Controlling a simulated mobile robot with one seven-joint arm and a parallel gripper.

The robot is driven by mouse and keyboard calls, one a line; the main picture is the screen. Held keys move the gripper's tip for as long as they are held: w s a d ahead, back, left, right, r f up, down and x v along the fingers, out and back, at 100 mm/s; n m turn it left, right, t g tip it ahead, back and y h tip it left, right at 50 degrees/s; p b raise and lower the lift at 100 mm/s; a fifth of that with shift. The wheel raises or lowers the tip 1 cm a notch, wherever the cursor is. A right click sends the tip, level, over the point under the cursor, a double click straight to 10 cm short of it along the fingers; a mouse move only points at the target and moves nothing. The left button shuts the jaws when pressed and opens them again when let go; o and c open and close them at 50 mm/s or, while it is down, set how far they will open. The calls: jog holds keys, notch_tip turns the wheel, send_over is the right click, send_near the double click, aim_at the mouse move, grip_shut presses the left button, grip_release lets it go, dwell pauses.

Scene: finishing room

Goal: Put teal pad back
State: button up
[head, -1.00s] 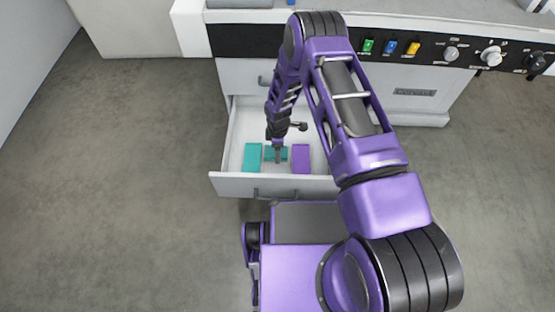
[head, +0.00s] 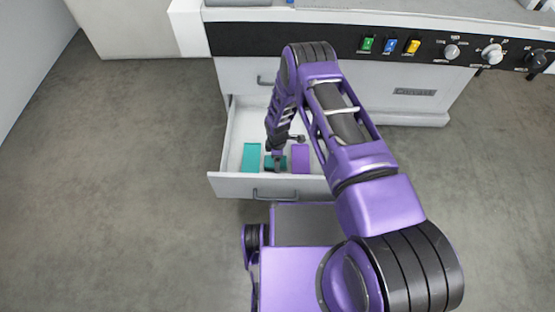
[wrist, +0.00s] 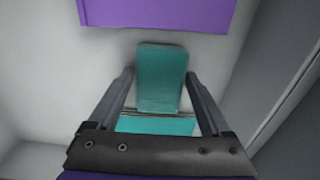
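A teal pad (head: 269,163) is between the fingers of my gripper (head: 276,160), inside the open drawer (head: 231,184). In the wrist view the held pad (wrist: 160,80) sits between my two fingertips (wrist: 160,76), which are against or very close to its sides. I cannot tell whether its underside touches the drawer floor. A second teal pad (head: 251,157) lies to its left in the drawer, partly visible behind the held one in the wrist view (wrist: 155,125). A purple pad (head: 301,159) lies to its right, also at the top of the wrist view (wrist: 155,12).
My arm hides the drawer's right part. The floor to the left is clear.

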jog(key=shift+o, duration=1)
notch_tip(320, 180, up, 12)
jog(key=p, duration=0.2)
jog(key=shift+r, duration=0.15)
jog(key=shift+s+a, duration=0.1)
